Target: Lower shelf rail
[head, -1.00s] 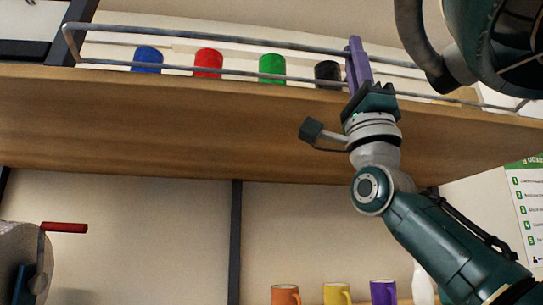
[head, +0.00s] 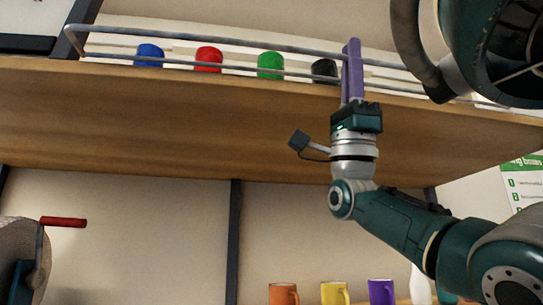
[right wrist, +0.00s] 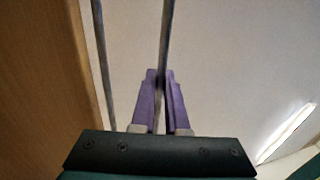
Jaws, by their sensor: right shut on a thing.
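The shelf rail (head: 215,41) is a grey metal frame of two long bars along the front edge of the high wooden shelf (head: 200,110). My right gripper (head: 352,60) reaches up from below right, with its purple fingers at the rail's top bar. In the right wrist view the right gripper (right wrist: 161,95) is shut on a thin bar of the rail (right wrist: 167,35), which runs up between the two fingers. The contact point itself is partly hidden by the fingers. My left gripper is not in view.
Blue (head: 149,55), red (head: 208,59), green (head: 270,65) and black (head: 324,70) mugs stand behind the rail. Orange (head: 283,294), yellow (head: 334,293) and purple (head: 381,291) mugs stand below. A red-handled crank (head: 63,222) is at lower left.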

